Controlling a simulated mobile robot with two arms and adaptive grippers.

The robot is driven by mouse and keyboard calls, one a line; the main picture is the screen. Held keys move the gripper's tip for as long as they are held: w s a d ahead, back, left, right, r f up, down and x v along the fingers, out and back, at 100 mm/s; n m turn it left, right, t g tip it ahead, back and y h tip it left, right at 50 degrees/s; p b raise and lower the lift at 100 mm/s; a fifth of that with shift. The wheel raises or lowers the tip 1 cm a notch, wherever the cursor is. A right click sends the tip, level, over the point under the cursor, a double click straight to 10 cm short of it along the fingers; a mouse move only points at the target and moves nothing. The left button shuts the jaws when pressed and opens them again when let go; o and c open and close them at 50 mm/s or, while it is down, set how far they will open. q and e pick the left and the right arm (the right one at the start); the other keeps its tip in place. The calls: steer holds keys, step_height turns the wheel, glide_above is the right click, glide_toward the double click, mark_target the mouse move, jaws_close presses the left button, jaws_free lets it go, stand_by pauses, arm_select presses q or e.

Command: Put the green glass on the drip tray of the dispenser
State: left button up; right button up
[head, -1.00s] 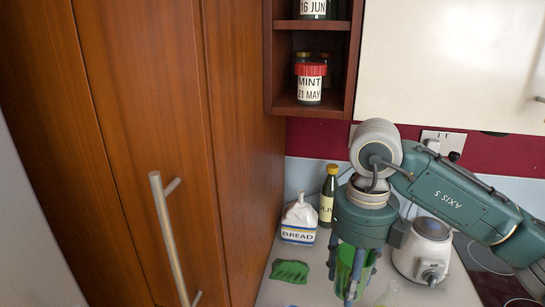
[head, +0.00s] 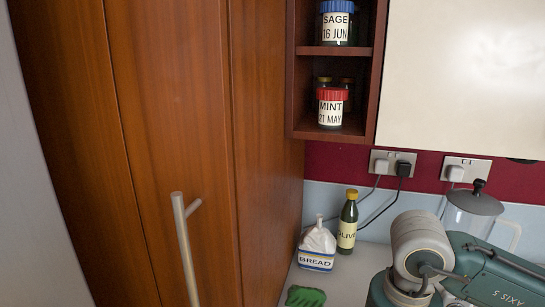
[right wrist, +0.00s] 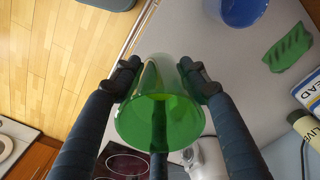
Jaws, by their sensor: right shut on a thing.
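The green glass (right wrist: 160,122) is between the fingers of my right gripper (right wrist: 165,82) in the right wrist view. The gripper is shut on it, with fingers on both sides of the glass. The counter (right wrist: 170,22) lies behind it in that view; how high the glass is held is hard to tell. In the head view only part of my right arm shows at the lower right, and its fingers and the glass are below the picture. My left gripper is not in view. I cannot make out a dispenser or drip tray in either view.
A bread bag (head: 317,247), olive bottle (head: 347,222) and green cloth (head: 305,297) stand or lie on the counter by the tall wooden cabinet (head: 265,150). A lidded clear jar (head: 470,215) is behind my arm. A blue cup (right wrist: 242,10) and hob (right wrist: 125,162) show in the wrist view.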

steer(key=n, duration=0.2)
steer(key=s+f+n, duration=0.1)
steer(key=n, duration=0.1)
steer(key=shift+s+d, duration=0.1)
steer(key=shift+s, duration=0.1)
steer(key=n, duration=0.2)
steer(key=s+f+n, duration=0.1)
steer(key=n, duration=0.1)
steer(key=shift+s+n, duration=0.2)
steer(key=shift+n, duration=0.2)
steer(key=shift+d, duration=0.1)
